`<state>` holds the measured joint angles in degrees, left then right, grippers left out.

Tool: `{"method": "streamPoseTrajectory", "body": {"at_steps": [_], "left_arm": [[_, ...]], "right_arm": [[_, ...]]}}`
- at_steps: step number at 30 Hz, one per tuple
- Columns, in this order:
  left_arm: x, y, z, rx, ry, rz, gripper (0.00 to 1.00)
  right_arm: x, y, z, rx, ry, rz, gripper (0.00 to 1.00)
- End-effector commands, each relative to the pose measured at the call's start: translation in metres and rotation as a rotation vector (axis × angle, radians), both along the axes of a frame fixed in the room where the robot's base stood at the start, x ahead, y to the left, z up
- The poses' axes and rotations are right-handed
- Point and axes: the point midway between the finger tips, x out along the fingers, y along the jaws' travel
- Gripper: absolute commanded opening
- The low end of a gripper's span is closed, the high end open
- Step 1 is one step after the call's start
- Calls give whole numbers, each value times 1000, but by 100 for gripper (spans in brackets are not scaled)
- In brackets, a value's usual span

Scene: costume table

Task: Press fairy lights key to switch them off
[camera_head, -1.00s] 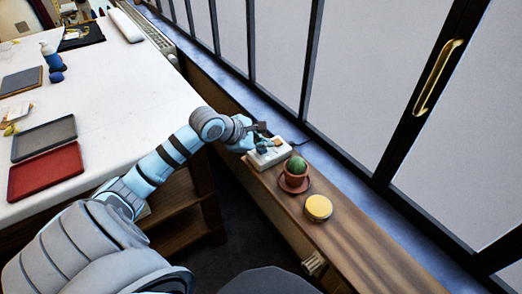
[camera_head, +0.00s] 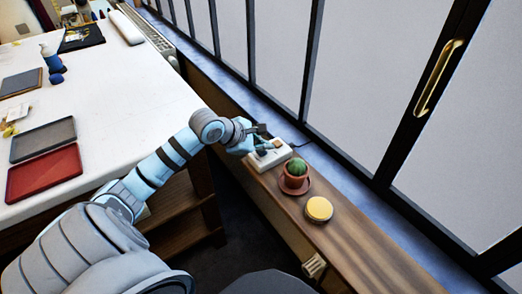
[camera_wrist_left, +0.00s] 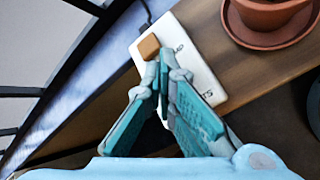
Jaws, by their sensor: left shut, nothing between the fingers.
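A white switch box (camera_head: 281,154) sits on the wooden window sill beside the cactus pot. In the left wrist view the box (camera_wrist_left: 207,80) has an orange-brown key (camera_wrist_left: 148,46) near one end and dark markings on its face. My left gripper (camera_head: 262,145) reaches over the box from the left. In the wrist view its teal fingers (camera_wrist_left: 165,72) are shut, empty, with the tips beside the orange-brown key. I cannot tell whether they touch the box. The fingers hide part of its face, and I see no fairy lights. My right gripper is out of view.
A potted cactus (camera_head: 296,175) on a saucer and a yellow-topped round tin (camera_head: 319,208) stand near the box on the sill (camera_head: 365,245). Dark-framed windows run behind. A white table (camera_head: 110,110) with red and grey trays lies left. The near sill is clear.

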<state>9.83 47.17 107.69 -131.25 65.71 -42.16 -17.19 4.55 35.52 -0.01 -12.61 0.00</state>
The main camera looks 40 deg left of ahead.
Motion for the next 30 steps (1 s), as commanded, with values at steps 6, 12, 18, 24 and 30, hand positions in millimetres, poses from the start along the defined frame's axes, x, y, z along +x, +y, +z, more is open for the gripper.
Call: {"method": "streamPoseTrajectory", "body": {"at_steps": [6,12,18,24,30], "left_arm": [[0,0,13,-1,-1,-1,0],[0,0,12,0,0,0,0],[0,0,29,0,-1,0,0],[0,0,61,1,-2,0,0],[0,0,74,0,0,0,0]], "right_arm": [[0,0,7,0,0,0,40],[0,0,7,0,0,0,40],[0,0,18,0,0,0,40],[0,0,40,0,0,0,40],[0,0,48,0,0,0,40]]}}
